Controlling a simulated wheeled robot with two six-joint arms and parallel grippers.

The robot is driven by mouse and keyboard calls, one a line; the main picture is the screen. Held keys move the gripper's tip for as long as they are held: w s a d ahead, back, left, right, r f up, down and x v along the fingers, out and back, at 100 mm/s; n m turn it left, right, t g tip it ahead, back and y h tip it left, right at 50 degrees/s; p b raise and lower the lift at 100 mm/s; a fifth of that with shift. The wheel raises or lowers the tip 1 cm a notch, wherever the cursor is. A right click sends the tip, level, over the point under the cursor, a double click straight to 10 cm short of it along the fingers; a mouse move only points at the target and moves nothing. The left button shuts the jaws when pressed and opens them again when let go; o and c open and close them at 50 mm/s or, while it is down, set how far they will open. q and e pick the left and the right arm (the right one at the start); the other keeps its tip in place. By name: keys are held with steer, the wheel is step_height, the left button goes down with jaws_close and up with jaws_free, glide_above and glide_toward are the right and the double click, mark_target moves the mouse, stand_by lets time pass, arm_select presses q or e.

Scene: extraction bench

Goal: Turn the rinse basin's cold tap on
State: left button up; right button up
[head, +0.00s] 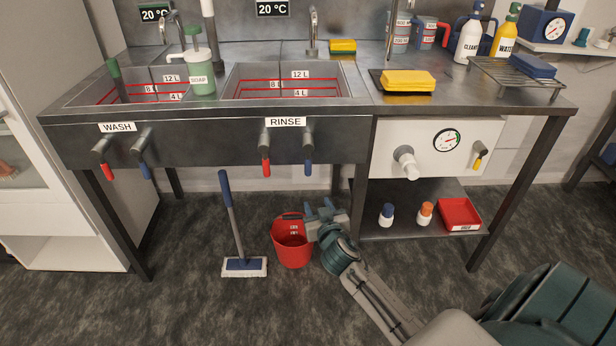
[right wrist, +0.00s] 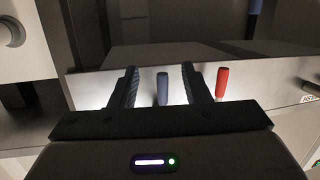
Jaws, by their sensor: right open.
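The rinse basin (head: 246,92) has two taps under its RINSE label on the bench front. The hot tap has a red lever (head: 266,167) and the cold tap has a blue lever (head: 308,167); both levers hang down. My right gripper (head: 309,209) is open, low in front of the bench and below the blue lever in the head view. In the right wrist view, the blue lever (right wrist: 162,88) shows between the fingers of the gripper (right wrist: 159,74), apart from them, and the red lever (right wrist: 222,83) stands outside them to the right. My left gripper is out of view.
A red bucket (head: 291,250) and a mop (head: 244,266) stand on the floor by my right gripper. The wash taps (head: 140,145) are to the left. A white panel with a gauge (head: 446,140) and a spout is to the right, above a low shelf (head: 400,225).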

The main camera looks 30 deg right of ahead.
steer(key=t, duration=0.2)
glide_toward(309, 167)
steer(key=w, duration=0.1)
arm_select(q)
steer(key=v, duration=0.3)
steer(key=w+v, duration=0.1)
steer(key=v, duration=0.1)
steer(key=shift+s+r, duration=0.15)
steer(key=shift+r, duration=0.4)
arm_select(e)
steer(key=shift+m+h, duration=0.3)
steer(key=shift+m, duration=0.1)
steer(key=x, duration=1)
steer(key=shift+w+d+f, duration=0.1)
steer(key=shift+c, duration=0.4)
jaws_close()
